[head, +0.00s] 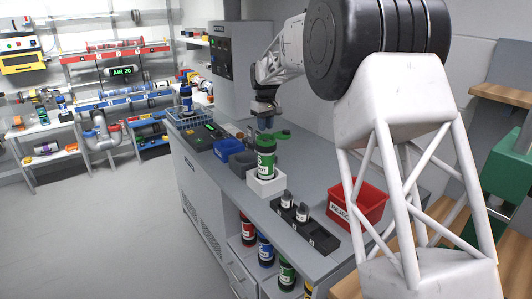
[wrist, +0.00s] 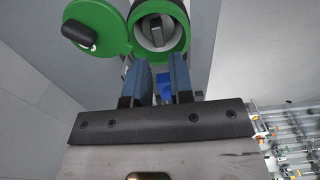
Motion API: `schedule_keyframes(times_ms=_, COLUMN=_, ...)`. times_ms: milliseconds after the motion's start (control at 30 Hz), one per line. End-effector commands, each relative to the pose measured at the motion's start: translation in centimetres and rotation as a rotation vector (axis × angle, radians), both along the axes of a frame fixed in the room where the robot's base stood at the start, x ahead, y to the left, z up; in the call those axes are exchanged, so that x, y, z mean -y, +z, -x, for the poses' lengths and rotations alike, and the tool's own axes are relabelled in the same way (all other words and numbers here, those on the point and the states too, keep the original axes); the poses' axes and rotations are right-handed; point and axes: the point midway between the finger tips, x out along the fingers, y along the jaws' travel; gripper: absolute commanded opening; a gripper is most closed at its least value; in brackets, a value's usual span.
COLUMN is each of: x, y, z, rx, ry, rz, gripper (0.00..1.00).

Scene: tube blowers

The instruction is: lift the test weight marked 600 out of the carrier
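The green carrier (head: 266,158) stands upright in a white block (head: 266,185) on the grey counter, with its green lid (head: 281,134) swung open to the side. In the wrist view I look into the open carrier (wrist: 182,40), and its lid (wrist: 100,25) hangs at the left. A grey weight with a dark handle (wrist: 157,33) sits inside; I cannot read any marking on it. My gripper (head: 265,124) is above the carrier mouth in the head view. Its two blue fingers (wrist: 160,72) are apart with nothing between them, just short of the carrier's rim in the wrist picture.
A black rack (head: 318,238) with two small dark labelled pieces (head: 303,212) lies nearer on the counter. A red bin (head: 358,205) is to its right. Blue (head: 229,150) and dark grey bins (head: 242,165) stand behind the carrier. Several coloured carriers (head: 265,251) stand on a shelf below.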

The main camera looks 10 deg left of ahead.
Motion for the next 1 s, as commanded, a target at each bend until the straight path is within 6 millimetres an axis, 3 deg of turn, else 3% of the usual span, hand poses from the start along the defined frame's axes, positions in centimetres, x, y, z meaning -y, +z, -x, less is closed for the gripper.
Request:
schedule_keyframes(times_ms=167, x=0.1, y=-0.7, z=0.0, rx=-0.001, ry=0.0, rz=0.0, gripper=0.21)
schedule_keyframes(times_ms=600, x=0.3, y=-4.9, z=0.1, rx=-0.001, ry=0.0, rz=0.001, gripper=0.21)
schedule_keyframes(times_ms=1000, x=0.3, y=-5.2, z=0.1, rx=0.0, ry=0.0, rz=0.0, gripper=0.21)
